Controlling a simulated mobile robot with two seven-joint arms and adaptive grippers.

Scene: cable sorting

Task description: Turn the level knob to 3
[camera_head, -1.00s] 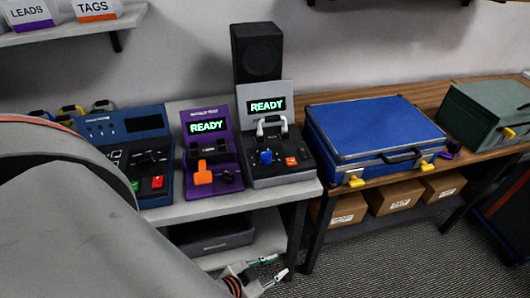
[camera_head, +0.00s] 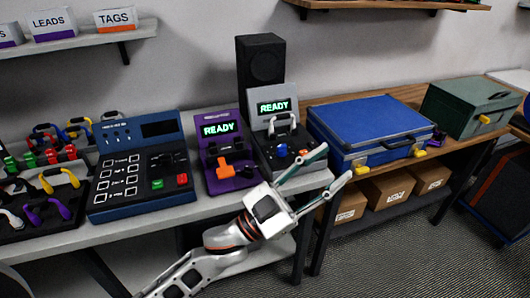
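The purple unit (camera_head: 215,150) reads READY and has an orange lever (camera_head: 225,171) and a black knob (camera_head: 246,172). The grey unit (camera_head: 262,128) reads READY and has a blue knob (camera_head: 282,151) and a small orange control. I cannot read which knob is the level knob or its number. My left gripper (camera_head: 336,164) is open and empty, its fingers pointing up and right, in front of the grey unit. My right gripper is not in view.
A blue case (camera_head: 370,120) lies right of the grey unit, with a green box (camera_head: 465,108) farther right. A black speaker (camera_head: 262,62) stands behind. Coloured cables (camera_head: 55,180) sit at left. Cardboard boxes (camera_head: 388,188) are on the lower shelf.

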